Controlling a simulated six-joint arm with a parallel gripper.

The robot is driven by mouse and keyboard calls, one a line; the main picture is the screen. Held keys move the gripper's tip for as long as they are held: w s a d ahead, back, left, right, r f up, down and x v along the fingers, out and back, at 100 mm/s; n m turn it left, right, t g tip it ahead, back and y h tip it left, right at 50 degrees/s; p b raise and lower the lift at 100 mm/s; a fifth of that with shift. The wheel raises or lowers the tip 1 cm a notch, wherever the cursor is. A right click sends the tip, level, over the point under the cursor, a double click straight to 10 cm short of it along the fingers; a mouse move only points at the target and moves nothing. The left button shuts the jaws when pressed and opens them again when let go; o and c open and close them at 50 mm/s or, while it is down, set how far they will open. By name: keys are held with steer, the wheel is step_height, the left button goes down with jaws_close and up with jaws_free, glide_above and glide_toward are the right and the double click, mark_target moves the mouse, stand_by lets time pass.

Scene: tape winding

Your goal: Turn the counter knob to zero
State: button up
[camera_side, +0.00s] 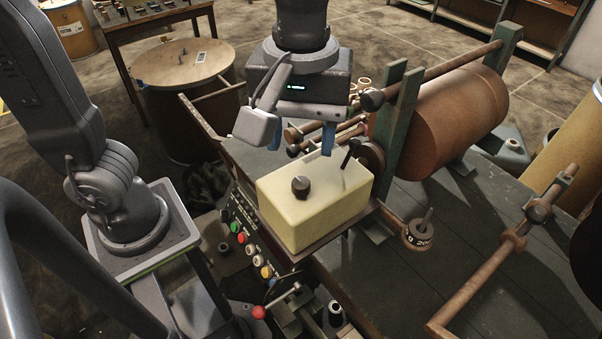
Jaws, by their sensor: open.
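A cream box (330,207) sits on the machine in the middle of the side view. A dark round knob (301,187) stands on its top face; I cannot read a mark or setting on it. My gripper (301,146) points down above and behind the box, with its two blue fingers apart and nothing between them. The fingers look apart from the knob.
A black lever (349,153) rises at the box's back right corner, close to my right finger. A large brown roll (440,115) is behind it. Coloured buttons (243,238) line the panel left of the box. The dark tabletop (480,225) at right has free room.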

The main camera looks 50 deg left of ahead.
mark_target(301, 182)
step_height(301, 182, down, 8)
steer(key=shift+r, duration=0.2)
steer(key=shift+c, duration=0.2)
steer(key=c, duration=0.9)
